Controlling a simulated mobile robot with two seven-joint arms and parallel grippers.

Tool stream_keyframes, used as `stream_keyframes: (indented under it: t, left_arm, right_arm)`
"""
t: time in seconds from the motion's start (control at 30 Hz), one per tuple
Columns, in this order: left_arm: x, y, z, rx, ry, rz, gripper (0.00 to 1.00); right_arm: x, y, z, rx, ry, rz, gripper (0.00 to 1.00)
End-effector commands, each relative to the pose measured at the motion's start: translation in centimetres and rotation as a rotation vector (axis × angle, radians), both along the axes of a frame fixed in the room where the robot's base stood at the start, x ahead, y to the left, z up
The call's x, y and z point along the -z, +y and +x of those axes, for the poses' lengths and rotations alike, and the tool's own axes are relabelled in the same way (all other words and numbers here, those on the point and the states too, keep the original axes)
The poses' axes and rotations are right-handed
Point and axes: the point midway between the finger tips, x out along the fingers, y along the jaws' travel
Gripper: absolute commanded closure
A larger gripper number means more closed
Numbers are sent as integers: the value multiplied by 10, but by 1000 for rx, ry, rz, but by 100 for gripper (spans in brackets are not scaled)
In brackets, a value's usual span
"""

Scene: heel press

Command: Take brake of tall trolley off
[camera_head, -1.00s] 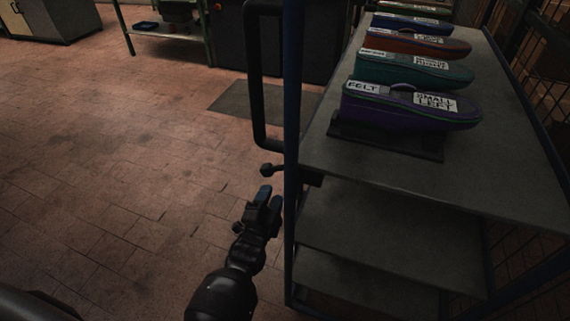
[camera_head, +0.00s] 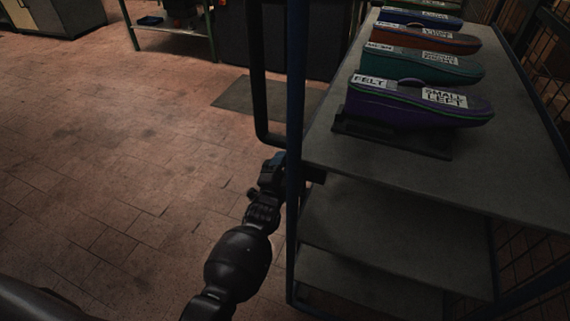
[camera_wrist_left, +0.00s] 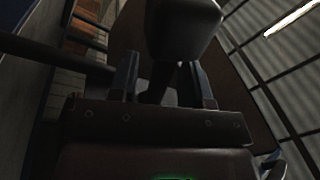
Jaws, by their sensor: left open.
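The tall trolley (camera_head: 383,172) stands at the right of the head view, with a blue front post (camera_head: 295,90) and a dark bent handle bar (camera_head: 259,85). My left gripper (camera_head: 274,163) is beside that post, just under the handle's lower end. It hides the small knobbed brake lever there. In the left wrist view, a dark rounded knob (camera_wrist_left: 183,28) on a stem, seemingly the brake lever's, shows close ahead. The open fingers of my left gripper (camera_wrist_left: 163,77) stand on either side of the stem. Contact cannot be told. My right gripper is not seen.
Several labelled shoe forms stand on the trolley's top shelf, the nearest a purple one (camera_head: 420,103) on a dark base. Bare lower shelves (camera_head: 390,235) lie below. A dark mat (camera_head: 262,97) lies behind. The tiled floor (camera_head: 120,170) at left is clear.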

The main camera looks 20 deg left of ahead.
Motion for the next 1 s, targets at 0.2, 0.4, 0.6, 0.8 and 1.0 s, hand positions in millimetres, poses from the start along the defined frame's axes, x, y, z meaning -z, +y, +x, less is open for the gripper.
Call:
stream_keyframes:
  t: [0.2,0.4,0.6,0.8,1.0]
  left_arm:
    - [0,0,0,0,0,0,76]
    - [0,0,0,0,0,0,100]
    - [0,0,0,0,0,1,100]
    - [-3,1,0,0,-2,35,100]
    - [-10,4,0,0,-7,136,100]
  right_arm:
    - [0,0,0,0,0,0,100]
    - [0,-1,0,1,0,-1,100]
    - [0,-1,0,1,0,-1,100]
    - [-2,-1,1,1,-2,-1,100]
    - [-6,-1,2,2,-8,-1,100]
